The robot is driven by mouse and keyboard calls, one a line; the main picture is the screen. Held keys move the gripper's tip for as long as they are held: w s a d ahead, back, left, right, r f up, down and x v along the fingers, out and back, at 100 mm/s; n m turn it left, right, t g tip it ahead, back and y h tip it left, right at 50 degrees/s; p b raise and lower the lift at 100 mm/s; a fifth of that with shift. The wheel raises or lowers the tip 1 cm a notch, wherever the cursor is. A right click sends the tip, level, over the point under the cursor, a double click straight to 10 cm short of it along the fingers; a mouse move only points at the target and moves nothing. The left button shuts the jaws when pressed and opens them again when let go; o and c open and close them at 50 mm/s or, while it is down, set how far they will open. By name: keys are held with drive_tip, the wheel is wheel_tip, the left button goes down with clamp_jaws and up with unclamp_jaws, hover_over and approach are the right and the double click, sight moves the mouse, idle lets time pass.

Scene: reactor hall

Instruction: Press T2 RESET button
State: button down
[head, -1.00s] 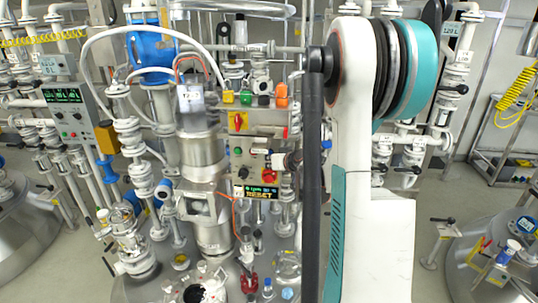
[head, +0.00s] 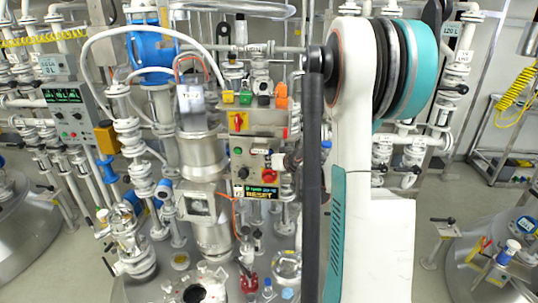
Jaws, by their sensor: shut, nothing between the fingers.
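A grey control box (head: 256,160) stands at the middle of the head view, on the pipework beside a steel column. I cannot tell which part is the T2 RESET button. A tag (head: 190,97) on the column seems to begin with T2. My gripper is not in view; only my white and teal arm shows, right of the box.
Pipes and valves crowd around the box. A second control panel (head: 67,110) with a green display stands at the left. A yellow and red switch box (head: 242,122) sits just above the control box. Open floor (head: 395,235) lies beyond my arm at the right.

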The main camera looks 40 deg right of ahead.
drive_tip(key=shift+w+d, duration=0.15)
drive_tip(key=shift+w+d, duration=0.15)
drive_tip(key=shift+d, duration=0.05)
drive_tip(key=shift+w+d+b, duration=0.25)
drive_tip(key=shift+d+b, duration=0.05)
idle(0.8)
drive_tip(key=shift+s+a, duration=0.1)
drive_tip(key=shift+a, duration=0.05)
drive_tip(key=shift+s+a, duration=0.45)
drive_tip(key=shift+a, duration=0.05)
idle(0.4)
drive_tip(key=s+a+b, duration=0.1)
drive_tip(key=s+a, duration=0.2)
drive_tip(key=shift+s+a, duration=0.1)
drive_tip(key=shift+a, duration=0.3)
idle(0.6)
